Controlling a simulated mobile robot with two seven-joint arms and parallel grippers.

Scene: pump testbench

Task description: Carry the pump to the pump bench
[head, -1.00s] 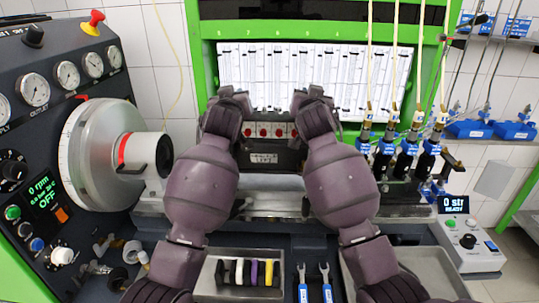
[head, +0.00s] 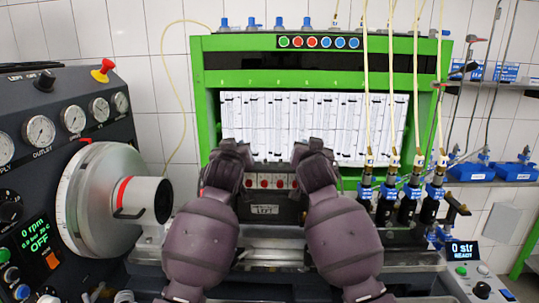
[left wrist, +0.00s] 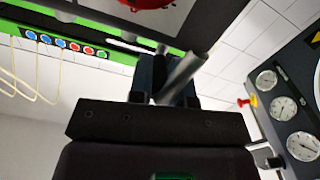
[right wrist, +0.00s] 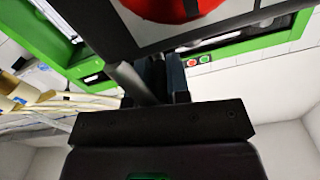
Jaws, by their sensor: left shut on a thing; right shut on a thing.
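The pump (head: 266,208) is a dark block with a row of red parts along its top and a small label on its front. It is between my two grippers in the head view, partly hidden by my arms. My left gripper (head: 234,152) is at its left side, shut on a grey bar (left wrist: 182,75) in the left wrist view. My right gripper (head: 313,153) is at its right side, shut on a similar bar (right wrist: 135,84) in the right wrist view. The green-framed pump bench (head: 212,120) stands directly behind. Whether the pump touches the bench bed is hidden.
A large grey drive wheel (head: 85,205) with a protruding hub is left of the pump, beside the gauge panel (head: 75,90). Several dark injectors (head: 408,205) with pale hoses stand close on the right. A metal rail (head: 390,258) runs across the bench front.

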